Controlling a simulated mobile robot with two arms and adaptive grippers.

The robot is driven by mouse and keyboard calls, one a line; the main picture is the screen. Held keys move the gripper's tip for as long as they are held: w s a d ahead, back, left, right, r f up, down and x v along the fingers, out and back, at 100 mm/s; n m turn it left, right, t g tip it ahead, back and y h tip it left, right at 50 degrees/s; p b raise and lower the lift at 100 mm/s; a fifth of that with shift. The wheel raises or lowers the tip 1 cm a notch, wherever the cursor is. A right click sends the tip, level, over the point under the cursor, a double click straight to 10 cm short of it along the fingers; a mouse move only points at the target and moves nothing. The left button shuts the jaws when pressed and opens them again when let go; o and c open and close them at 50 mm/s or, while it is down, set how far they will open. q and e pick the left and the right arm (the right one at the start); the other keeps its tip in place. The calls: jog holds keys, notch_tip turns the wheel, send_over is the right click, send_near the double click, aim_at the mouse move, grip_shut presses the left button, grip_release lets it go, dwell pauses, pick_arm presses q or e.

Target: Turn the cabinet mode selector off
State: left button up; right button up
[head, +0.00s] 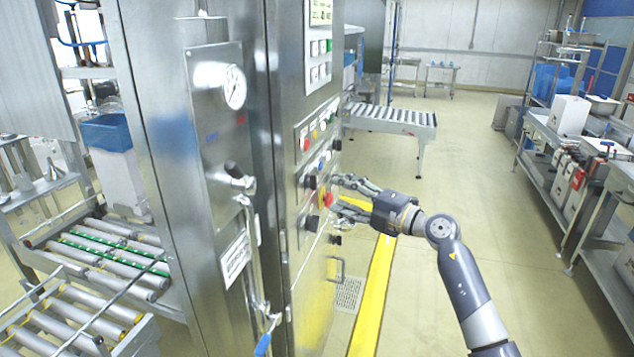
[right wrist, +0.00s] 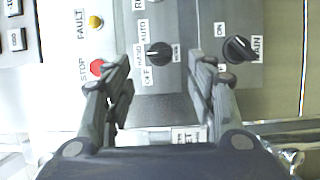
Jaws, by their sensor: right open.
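The cabinet mode selector (right wrist: 158,54) is a black knob on the grey panel, with OFF, HAND and AUTO labels along its left side in the right wrist view. Which label it points to is hard to read. My right gripper (right wrist: 160,72) is open, with one finger on each side of the selector in that view. No contact is visible. In the head view my right gripper (head: 336,194) reaches from the right to the control face of the steel cabinet (head: 290,120). My left gripper is not in view.
Close by are a red STOP button (right wrist: 97,68), a yellow FAULT lamp (right wrist: 95,22) and a black MAIN switch (right wrist: 238,48). A red emergency knob (head: 327,199) sits near the fingers. Open floor (head: 470,160) lies to the right, before a workbench (head: 585,165).

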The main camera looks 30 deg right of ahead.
aim_at(312, 182)
jog(key=p+x, duration=0.2)
jog(key=x, duration=0.5)
jog(key=shift+c, duration=0.3)
jog(key=c, duration=1)
